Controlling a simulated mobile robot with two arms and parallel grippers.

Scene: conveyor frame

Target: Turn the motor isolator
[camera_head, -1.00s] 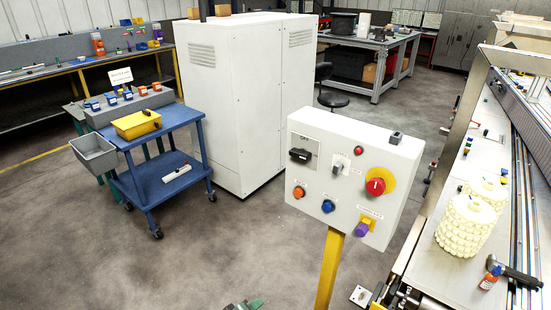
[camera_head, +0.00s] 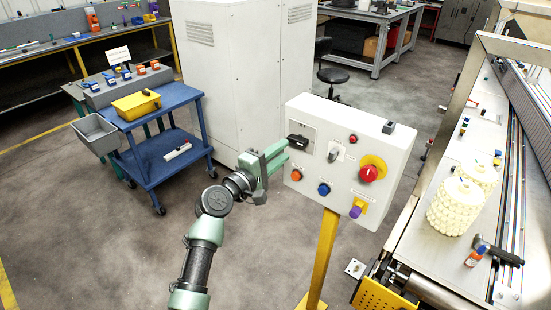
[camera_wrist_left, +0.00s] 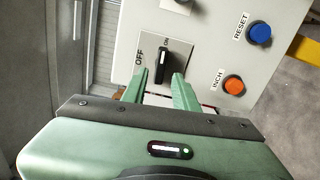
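The motor isolator is a black handle (camera_head: 298,142) on a grey plate at the upper left of the white control panel (camera_head: 340,185). In the head view it lies about horizontal. In the left wrist view the handle (camera_wrist_left: 162,66) has OFF to its left and a small label, apparently ON, by its far end. My left gripper (camera_head: 284,152) is just left of the panel, fingers pointing at the isolator. In the left wrist view its green fingers (camera_wrist_left: 160,76) are apart, with the handle between or just beyond their tips. Contact cannot be told. My right gripper is not in view.
The panel also carries a grey selector (camera_head: 333,156), a red emergency knob (camera_head: 368,173), an orange button (camera_head: 296,175), a blue button (camera_head: 323,189) and a purple knob (camera_head: 355,211). A white cabinet (camera_head: 235,80) stands behind. A blue cart (camera_head: 165,150) is left, the conveyor (camera_head: 425,210) right.

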